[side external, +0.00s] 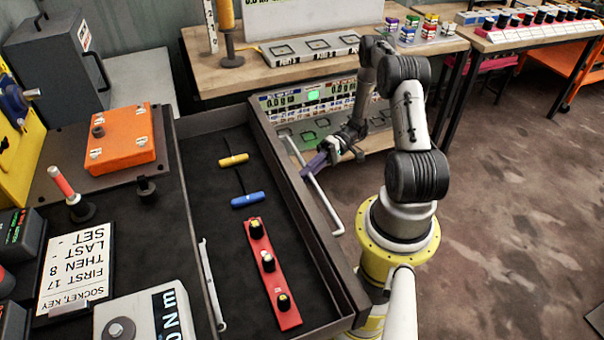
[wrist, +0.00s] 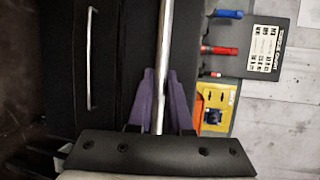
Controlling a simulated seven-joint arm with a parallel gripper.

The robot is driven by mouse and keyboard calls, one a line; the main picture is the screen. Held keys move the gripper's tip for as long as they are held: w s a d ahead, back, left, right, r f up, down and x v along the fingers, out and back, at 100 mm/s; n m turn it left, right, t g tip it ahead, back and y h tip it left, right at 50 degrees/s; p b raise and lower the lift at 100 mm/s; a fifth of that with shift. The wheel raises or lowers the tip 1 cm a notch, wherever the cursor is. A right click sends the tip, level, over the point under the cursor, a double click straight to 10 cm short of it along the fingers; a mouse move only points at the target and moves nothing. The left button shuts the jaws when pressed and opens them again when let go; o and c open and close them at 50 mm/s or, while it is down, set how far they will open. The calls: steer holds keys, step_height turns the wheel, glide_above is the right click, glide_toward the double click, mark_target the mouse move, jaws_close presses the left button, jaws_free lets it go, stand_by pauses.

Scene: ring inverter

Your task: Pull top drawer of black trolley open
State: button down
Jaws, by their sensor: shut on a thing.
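The black trolley (side external: 140,230) stands on the left in the side external view. Its top drawer (side external: 290,215) is out from the body, with its inside exposed. A long silver handle (side external: 322,203) runs along the drawer front and also crosses the upper middle of the wrist view (wrist: 165,35). My gripper (side external: 313,164) has purple fingers at the far part of the handle. In the wrist view the fingers (wrist: 160,78) sit on both sides of the bar, shut on it.
The drawer holds a yellow T-handled tool (side external: 234,160), a blue one (side external: 247,199), a red strip with knobs (side external: 272,275) and a wrench (side external: 211,285). An orange box (side external: 120,138) sits on the trolley top. A workbench (side external: 260,73) stands behind. Floor at right is open.

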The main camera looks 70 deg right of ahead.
steer(key=shift+d, duration=0.1)
steer(key=c, duration=0.8)
jaws_free()
steer(key=shift+c, duration=0.2)
